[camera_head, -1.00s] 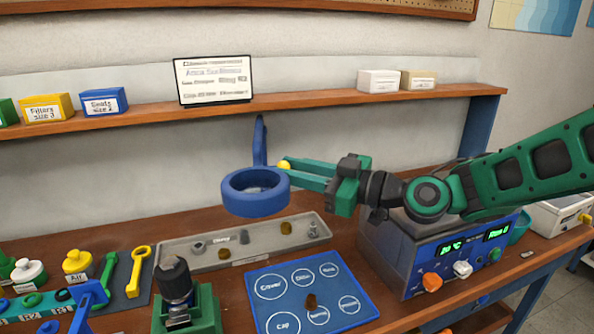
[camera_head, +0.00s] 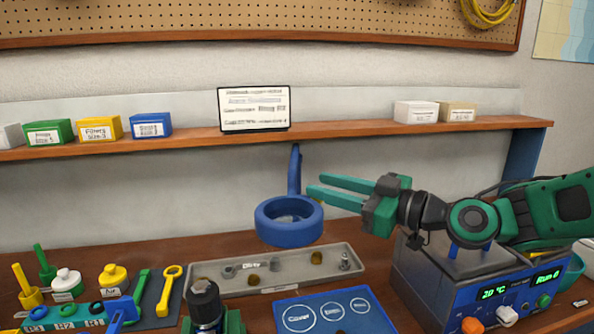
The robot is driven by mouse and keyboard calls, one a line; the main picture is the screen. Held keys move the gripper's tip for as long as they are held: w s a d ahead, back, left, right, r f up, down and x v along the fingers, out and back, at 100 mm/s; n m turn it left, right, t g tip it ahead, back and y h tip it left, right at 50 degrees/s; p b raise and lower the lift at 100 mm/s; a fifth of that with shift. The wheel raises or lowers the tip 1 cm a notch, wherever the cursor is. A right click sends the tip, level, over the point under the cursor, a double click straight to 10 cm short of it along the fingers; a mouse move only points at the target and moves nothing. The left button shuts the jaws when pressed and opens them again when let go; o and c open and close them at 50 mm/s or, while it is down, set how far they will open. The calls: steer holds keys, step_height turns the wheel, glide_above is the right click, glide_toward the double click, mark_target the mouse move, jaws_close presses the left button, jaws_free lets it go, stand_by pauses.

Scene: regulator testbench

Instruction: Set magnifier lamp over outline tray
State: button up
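The magnifier lamp (camera_head: 289,220) is a blue ring on a blue upright arm, hanging above the grey tray marked "Dirty" (camera_head: 190,303) at the back of the bench. The outline tray (camera_head: 290,297) is a blue panel with white labelled circles, in front of and to the right of the lamp; its lower part is cut off by the frame edge. My gripper (camera_head: 318,187) is open, with its green fingers apart and pointing left, just right of the lamp's arm and above the ring. A small yellow bit shows behind the lower finger, mostly hidden. Contact with the lamp cannot be told.
A grey-blue control box (camera_head: 500,295) with knobs and green displays stands at the right, under my arm. Bottles and tools fill the left, beside a dark-topped green fixture (camera_head: 205,303). A shelf (camera_head: 350,131) with boxes and a sign runs behind.

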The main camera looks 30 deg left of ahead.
steer(key=s+a+r, duration=0.1)
steer(key=s+r, duration=0.1)
steer(key=s, duration=0.1)
steer(key=s+a+r, duration=0.2)
steer(key=s+r, duration=0.1)
steer(key=s, duration=0.1)
steer(key=s+a+r, duration=0.1)
steer(key=s+r, duration=0.2)
steer(key=shift+s+a+r, duration=0.15)
steer(key=shift+s+a, duration=0.1)
steer(key=shift+a, duration=0.05)
